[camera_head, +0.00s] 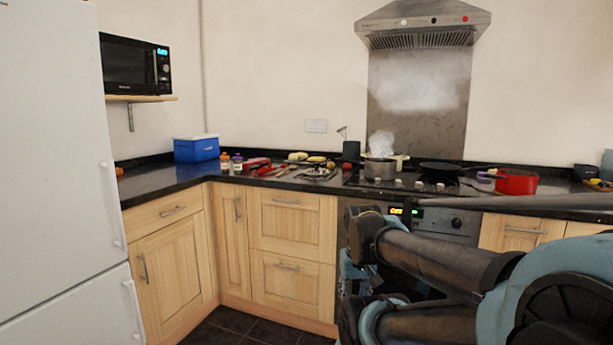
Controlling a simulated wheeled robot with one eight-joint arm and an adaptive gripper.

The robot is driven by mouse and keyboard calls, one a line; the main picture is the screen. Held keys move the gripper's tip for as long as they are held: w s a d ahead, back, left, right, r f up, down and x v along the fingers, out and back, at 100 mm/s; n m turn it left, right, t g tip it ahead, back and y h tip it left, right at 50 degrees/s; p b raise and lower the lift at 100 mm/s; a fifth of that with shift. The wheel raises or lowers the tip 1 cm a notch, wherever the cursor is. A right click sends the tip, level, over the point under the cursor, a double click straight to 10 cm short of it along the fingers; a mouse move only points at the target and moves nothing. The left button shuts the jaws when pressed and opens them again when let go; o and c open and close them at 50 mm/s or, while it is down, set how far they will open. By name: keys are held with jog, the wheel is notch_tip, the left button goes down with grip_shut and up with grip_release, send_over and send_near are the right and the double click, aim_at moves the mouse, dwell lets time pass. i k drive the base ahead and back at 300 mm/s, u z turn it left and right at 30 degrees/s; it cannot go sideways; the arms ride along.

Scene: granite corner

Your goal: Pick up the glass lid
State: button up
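I cannot clearly pick out the glass lid. A small greyish, shiny item (318,174) lies on the dark counter left of the hob, but it is too small to tell whether it is the lid. A steaming metal pot (379,169) stands on the hob, and a red pot (516,182) stands to its right. My arm fills the lower right of the view, in front of the oven and the right-hand counter. My gripper's fingers do not show.
The dark granite counter (180,181) runs round the corner, with a blue cool box (196,148) in it. Small bottles, red items and food lie along the back counter. A white fridge (60,150) stands at left. A microwave (136,65) sits on a shelf.

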aim_at(316, 171)
jog(key=z, duration=1.5)
jog(key=k, duration=0.6)
jog(key=z, duration=0.05)
jog(key=i, duration=0.65)
jog(key=u, duration=0.8)
jog(key=i, duration=0.95)
jog(key=u, duration=0.6)
